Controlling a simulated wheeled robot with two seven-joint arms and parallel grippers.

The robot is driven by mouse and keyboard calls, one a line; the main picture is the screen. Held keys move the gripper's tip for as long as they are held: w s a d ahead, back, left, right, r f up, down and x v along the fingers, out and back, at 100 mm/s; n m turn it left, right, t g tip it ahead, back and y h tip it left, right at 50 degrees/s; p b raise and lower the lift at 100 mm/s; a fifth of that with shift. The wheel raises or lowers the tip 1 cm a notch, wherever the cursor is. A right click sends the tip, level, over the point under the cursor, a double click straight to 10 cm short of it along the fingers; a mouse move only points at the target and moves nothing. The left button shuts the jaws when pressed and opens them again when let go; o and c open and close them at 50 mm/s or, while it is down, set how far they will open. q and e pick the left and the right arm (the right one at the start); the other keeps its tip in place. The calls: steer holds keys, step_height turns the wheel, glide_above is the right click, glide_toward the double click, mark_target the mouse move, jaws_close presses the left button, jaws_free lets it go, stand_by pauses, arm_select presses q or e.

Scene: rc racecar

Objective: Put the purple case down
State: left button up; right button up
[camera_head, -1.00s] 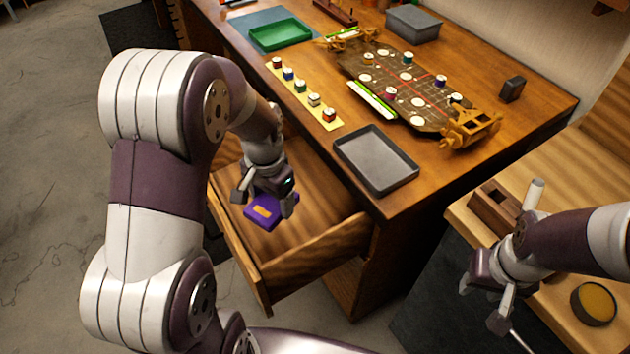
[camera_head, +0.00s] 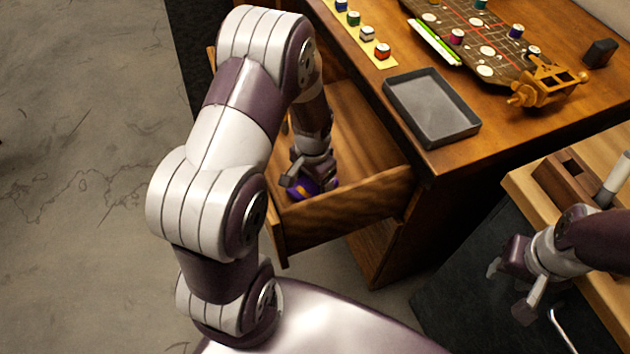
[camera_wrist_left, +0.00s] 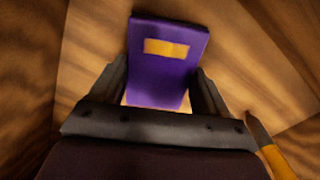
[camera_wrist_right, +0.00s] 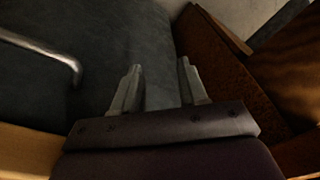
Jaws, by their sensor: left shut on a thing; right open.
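The purple case (camera_head: 300,188) with a yellow label is low inside the open wooden drawer (camera_head: 362,206). My left gripper (camera_head: 308,184) is shut on it. In the left wrist view the case (camera_wrist_left: 160,75) sits between the two fingers (camera_wrist_left: 163,88), with the wooden drawer boards close behind it. I cannot tell whether the case touches the drawer floor. In the head view my gripper partly hides it. My right gripper (camera_head: 508,290) is open and empty near the side bench; its parted fingers also show in the right wrist view (camera_wrist_right: 160,75).
A grey tray (camera_head: 432,105) lies on the desk above the drawer. A game board (camera_head: 480,45) and a yellow strip with small pots (camera_head: 385,62) lie behind it. A yellow-and-dark object (camera_wrist_left: 268,145) is beside my left gripper. A wooden block (camera_head: 565,180) is on the bench.

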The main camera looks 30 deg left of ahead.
mark_target(313, 184)
arm_select(q)
steer(key=shift+w+f, duration=0.1)
steer(key=shift+f, duration=0.4)
steer(key=o, duration=1.1)
steer(key=shift+f, duration=0.15)
step_height(313, 184, up, 12)
steer(key=p, duration=0.3)
steer(key=shift+r, duration=0.25)
